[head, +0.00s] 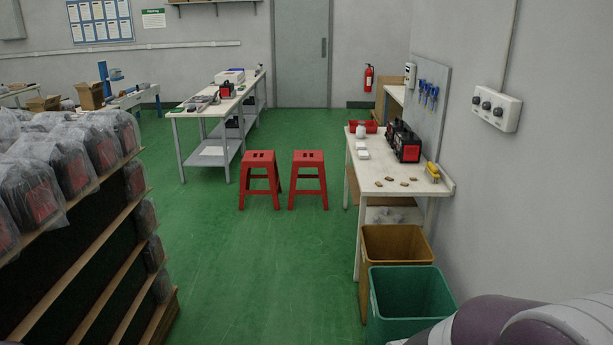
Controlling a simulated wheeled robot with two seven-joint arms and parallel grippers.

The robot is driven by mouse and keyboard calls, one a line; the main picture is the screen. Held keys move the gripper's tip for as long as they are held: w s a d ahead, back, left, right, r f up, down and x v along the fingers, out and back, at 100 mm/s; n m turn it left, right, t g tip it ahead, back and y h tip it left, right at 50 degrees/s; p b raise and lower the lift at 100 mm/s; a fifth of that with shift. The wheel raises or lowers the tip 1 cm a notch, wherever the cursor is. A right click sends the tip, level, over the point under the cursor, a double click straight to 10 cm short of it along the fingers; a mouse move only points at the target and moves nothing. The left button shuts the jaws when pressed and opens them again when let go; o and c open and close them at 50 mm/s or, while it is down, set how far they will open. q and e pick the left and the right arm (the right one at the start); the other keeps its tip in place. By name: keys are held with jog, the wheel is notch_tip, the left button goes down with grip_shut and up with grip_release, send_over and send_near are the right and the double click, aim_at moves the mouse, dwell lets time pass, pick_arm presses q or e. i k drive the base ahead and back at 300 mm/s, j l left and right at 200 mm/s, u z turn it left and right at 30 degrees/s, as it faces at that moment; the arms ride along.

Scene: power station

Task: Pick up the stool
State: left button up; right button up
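Two red stools stand upright side by side on the green floor in the head view. The left stool (260,158) is close to the right end of a long white table. The right stool (308,159) stands a small gap away from it, left of the white workbench. Each has a flat top with slots and splayed legs. Both are well ahead of me, and nothing touches them. Neither of my grippers is in view. Only a purple and grey part of my own right arm shows at the bottom right.
A shelf rack (95,240) with bagged goods stands at the left. At the right are a white workbench (385,172), a brown bin (398,244) and a green bin (410,295). A long white table (215,113) stands behind left. The green floor (250,270) between is clear.

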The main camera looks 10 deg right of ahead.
aim_at(267, 159)
jog(key=i+u, duration=0.2)
jog(key=i, duration=7.95)
jog(key=j+u, duration=0.05)
jog(key=j, duration=0.05)
